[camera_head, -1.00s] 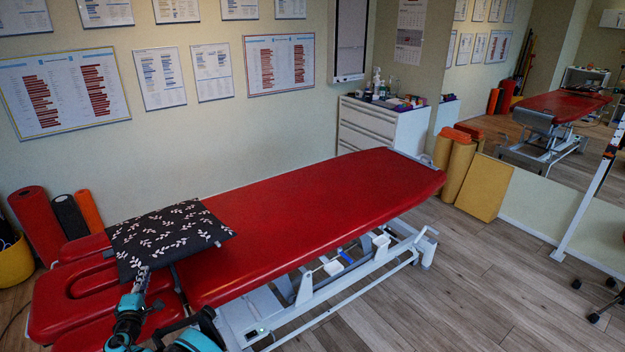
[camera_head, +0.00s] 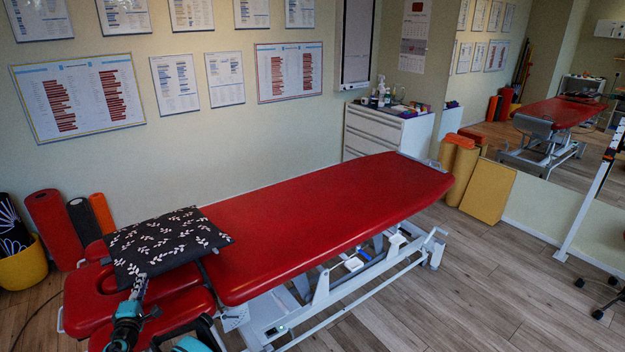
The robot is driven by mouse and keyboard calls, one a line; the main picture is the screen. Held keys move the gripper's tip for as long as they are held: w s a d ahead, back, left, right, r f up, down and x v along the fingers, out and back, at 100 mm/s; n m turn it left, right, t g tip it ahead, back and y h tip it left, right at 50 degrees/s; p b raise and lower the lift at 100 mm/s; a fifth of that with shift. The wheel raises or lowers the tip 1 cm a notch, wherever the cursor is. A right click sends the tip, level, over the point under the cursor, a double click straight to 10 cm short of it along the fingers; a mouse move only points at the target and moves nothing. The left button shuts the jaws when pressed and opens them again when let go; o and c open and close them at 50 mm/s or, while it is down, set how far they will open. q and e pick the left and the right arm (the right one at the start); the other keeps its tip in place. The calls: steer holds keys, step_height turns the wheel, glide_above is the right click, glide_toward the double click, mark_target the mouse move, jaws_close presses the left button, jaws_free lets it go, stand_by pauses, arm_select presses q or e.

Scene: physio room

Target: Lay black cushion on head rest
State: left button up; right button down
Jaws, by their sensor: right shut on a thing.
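The black cushion (camera_head: 165,243) has a white leaf pattern. It is over the far part of the red head rest (camera_head: 88,300) at the left end of the treatment table, and its right end reaches over the main red section (camera_head: 320,225). My right gripper (camera_head: 139,286) is shut on the cushion's near edge, toward its left corner. The cushion hides part of the head rest, including part of its opening. I cannot tell whether the cushion touches the padding or hangs just above it. My left gripper is not in view.
Red, black and orange rolls (camera_head: 55,228) stand against the wall beside a yellow basket (camera_head: 24,264). A white cabinet (camera_head: 385,130) with bottles stands beyond the table. The main table surface is bare. The wooden floor at the right is mostly clear.

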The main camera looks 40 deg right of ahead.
steer(key=w+a, duration=0.2)
steer(key=a, duration=1.1)
steer(key=c, duration=1.6)
jaws_free()
steer(key=shift+s, duration=0.1)
steer(key=v, duration=0.7)
steer(key=shift+s+a, duration=0.2)
